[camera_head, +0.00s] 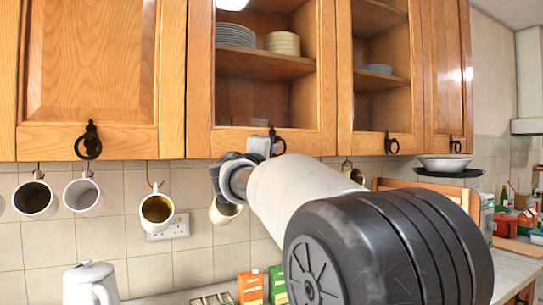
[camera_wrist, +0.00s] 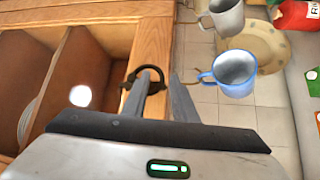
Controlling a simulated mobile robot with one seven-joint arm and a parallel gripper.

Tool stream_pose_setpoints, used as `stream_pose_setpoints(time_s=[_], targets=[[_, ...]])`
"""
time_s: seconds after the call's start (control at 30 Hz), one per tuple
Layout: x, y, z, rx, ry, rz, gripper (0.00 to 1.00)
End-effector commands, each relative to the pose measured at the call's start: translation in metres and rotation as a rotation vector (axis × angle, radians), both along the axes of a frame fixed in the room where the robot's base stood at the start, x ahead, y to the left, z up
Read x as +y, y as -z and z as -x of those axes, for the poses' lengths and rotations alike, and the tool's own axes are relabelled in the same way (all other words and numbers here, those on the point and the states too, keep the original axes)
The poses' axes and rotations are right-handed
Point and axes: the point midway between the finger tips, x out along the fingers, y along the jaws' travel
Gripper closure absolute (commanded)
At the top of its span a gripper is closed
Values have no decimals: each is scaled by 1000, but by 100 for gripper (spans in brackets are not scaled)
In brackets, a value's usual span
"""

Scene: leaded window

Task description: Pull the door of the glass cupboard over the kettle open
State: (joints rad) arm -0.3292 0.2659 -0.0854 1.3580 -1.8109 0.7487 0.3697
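The glass cupboard door (camera_head: 326,80) has a wooden frame and looks closed, with plates and bowls visible behind it. Its dark ring handle (camera_head: 278,143) hangs at the bottom rail. My gripper (camera_head: 262,146) is at this handle, mostly hidden behind my arm in the head view. In the wrist view my gripper's fingers (camera_wrist: 164,74) are apart, and the ring handle (camera_wrist: 146,70) is at the left finger's tip. I cannot tell whether that finger is inside the ring. A white kettle (camera_head: 88,285) stands at lower left in the head view.
A closed wooden door (camera_head: 90,65) is to the left, another glass door (camera_head: 390,143) to the right. Small cartons (camera_head: 250,287) stand on the counter below.

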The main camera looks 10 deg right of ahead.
Motion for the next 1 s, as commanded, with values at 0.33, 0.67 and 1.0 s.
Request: stream_pose_setpoints(time_s=[0.33, 0.67, 1.0], targets=[[0, 0, 0, 0, 1, 0, 98], [0, 0, 0, 0, 0, 0, 100], [0, 0, 0, 0, 0, 0, 100]])
